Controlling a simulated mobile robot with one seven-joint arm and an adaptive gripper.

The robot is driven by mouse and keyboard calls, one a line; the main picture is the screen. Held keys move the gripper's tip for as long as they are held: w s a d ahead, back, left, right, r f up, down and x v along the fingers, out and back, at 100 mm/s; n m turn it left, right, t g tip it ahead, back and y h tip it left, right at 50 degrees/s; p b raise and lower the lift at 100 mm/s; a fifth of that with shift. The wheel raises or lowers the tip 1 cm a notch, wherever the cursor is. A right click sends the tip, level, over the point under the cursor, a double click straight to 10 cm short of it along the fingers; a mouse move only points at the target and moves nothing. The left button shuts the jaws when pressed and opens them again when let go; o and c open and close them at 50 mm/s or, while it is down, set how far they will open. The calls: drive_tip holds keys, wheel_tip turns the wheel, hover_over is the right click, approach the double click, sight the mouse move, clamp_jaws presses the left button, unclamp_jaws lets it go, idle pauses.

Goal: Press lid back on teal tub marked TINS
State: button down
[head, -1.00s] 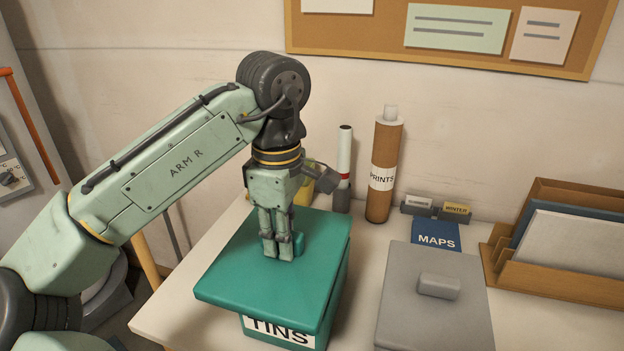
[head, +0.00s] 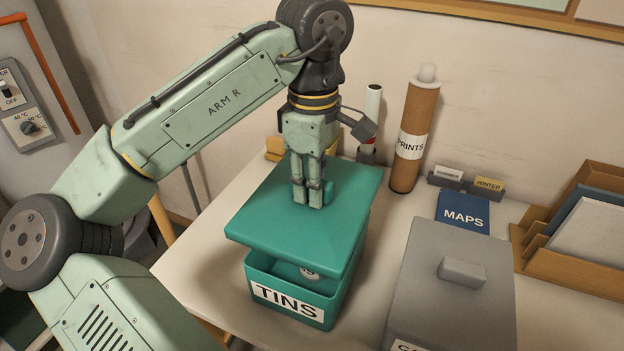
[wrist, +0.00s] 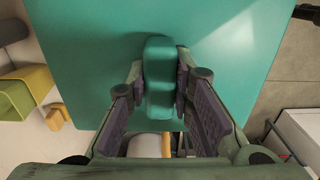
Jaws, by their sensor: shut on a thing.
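The teal tub marked TINS (head: 325,312) stands on the table, with its label facing the front. Its teal lid (head: 275,222) is over it, raised and tilted at the front, so a dark gap shows between lid and rim. A round tin (head: 308,272) is partly visible inside through the gap. My gripper (head: 309,200) is over the lid, shut on the lid's teal handle. The wrist view shows the handle (wrist: 159,78) between both finger pads. Whether the lid's back edge touches the tub is hidden.
A grey lidded box (head: 440,300) stands close to the right of the tub. Behind are a PRINTS tube (head: 410,140), a thinner white tube (head: 372,115), a blue MAPS item (head: 463,212) and a wooden file rack (head: 560,255). Yellow items sit behind the lid.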

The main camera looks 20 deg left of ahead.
drive_tip(key=shift+f+b, duration=1.55)
drive_tip(key=shift+f, duration=1.65)
drive_tip(key=shift+p, duration=1.05)
drive_tip(key=shift+f+b, duration=0.75)
drive_tip(key=shift+f, duration=0.55)
drive_tip(key=c, duration=1.3)
unclamp_jaws()
wheel_tip(320, 180, up, 12)
drive_tip(key=shift+r, duration=0.1)
